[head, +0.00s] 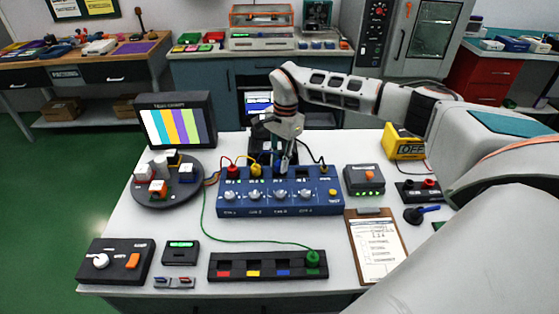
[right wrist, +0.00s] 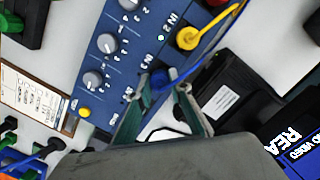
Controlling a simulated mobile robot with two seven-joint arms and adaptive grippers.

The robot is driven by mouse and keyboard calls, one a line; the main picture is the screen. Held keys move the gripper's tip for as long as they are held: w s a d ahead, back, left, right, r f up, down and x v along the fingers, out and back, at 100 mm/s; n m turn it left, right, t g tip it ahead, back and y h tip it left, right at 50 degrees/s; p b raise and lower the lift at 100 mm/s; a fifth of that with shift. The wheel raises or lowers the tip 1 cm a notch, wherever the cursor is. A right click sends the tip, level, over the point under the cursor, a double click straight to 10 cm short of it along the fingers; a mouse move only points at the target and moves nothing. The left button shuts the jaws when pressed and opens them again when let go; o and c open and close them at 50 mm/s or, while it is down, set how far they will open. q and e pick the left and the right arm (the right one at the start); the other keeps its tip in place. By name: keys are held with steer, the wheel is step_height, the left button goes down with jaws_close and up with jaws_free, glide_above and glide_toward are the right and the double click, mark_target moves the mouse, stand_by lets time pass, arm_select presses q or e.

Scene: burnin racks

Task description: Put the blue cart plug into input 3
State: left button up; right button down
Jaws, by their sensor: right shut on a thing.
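The blue plug (right wrist: 161,79) is between the fingertips of my right gripper (right wrist: 160,90), which is shut on it. In the head view, my right gripper (head: 285,162) is at the back edge of the blue input box (head: 279,209), around the third input from the left. The plug is at the box's edge near the "IN 3" marking in the wrist view; whether it is seated in the socket I cannot tell. A red plug (head: 232,171) and a yellow plug (head: 255,170) stand in the first two inputs. My left gripper is not in view.
A black strip (head: 232,260) with colour labels lies in front, with a green plug (head: 314,259) at its right end. A clipboard (head: 378,247), a black box with an orange button (head: 364,180), a monitor (head: 173,122) and a round tray (head: 148,197) surround the input box.

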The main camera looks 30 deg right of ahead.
steer(key=shift+f, duration=0.65)
steer(key=c, duration=1.8)
jaws_free()
steer(key=shift+o, duration=0.2)
step_height(320, 180, up, 12)
steer(key=d, duration=0.1)
steer(key=shift+w+d, duration=0.15)
steer(key=shift+d, duration=0.05)
